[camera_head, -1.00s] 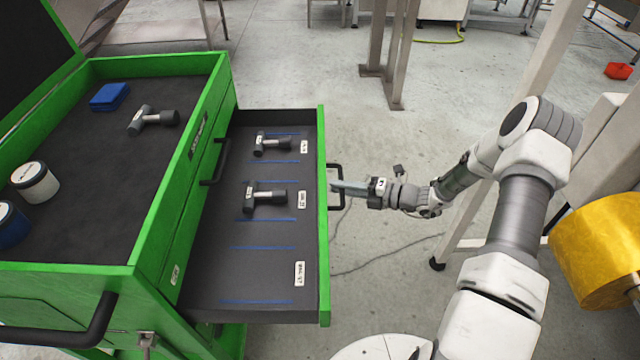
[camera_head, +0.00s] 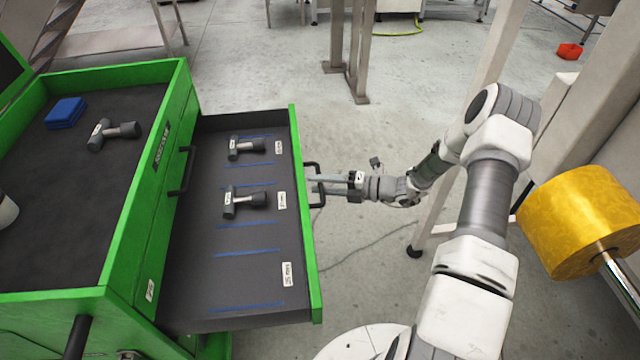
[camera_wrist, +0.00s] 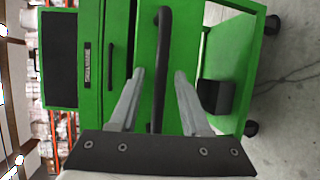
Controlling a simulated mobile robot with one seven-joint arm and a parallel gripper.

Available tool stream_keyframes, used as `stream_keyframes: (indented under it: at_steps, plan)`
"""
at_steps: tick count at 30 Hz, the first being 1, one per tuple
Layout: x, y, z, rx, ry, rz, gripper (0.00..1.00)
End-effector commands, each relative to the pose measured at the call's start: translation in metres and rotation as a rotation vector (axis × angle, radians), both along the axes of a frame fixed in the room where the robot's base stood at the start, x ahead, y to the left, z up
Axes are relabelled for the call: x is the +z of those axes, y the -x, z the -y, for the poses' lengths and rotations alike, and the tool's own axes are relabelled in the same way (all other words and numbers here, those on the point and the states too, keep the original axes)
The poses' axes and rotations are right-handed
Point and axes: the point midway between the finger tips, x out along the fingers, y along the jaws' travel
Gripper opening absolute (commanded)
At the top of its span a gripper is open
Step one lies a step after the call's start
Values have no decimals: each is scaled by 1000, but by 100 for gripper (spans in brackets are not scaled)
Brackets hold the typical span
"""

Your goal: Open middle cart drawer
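The green tool cart (camera_head: 150,240) stands at the left in the head view. One drawer (camera_head: 235,268) is pulled far out to the right, below a closed drawer front with its own black handle (camera_head: 184,170). The open drawer's black handle (camera_head: 317,196) is on its green front (camera_head: 305,215). My gripper (camera_head: 318,183) is at this handle. In the wrist view, the fingers of my gripper (camera_wrist: 160,78) stand apart on either side of the handle bar (camera_wrist: 163,45), with gaps visible beside it.
Two hammers (camera_head: 245,200) (camera_head: 247,150) lie in the open drawer among blue lines. Another hammer (camera_head: 115,133) and a blue block (camera_head: 65,112) are on the cart top. A yellow roll (camera_head: 575,225) and posts stand at right. Floor behind the drawer is clear.

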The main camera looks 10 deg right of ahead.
Motion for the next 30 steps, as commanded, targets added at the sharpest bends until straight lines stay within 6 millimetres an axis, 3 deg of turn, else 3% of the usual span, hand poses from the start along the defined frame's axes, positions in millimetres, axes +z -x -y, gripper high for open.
stream_keyframes:
  at_steps: [8, 24, 30]
  plan:
    - [3, 5, 10, -1, 0, 0, 47]
    - [25, 60, 116, -3, 2, 1, 47]
    - [31, 74, 143, -2, 0, 0, 47]
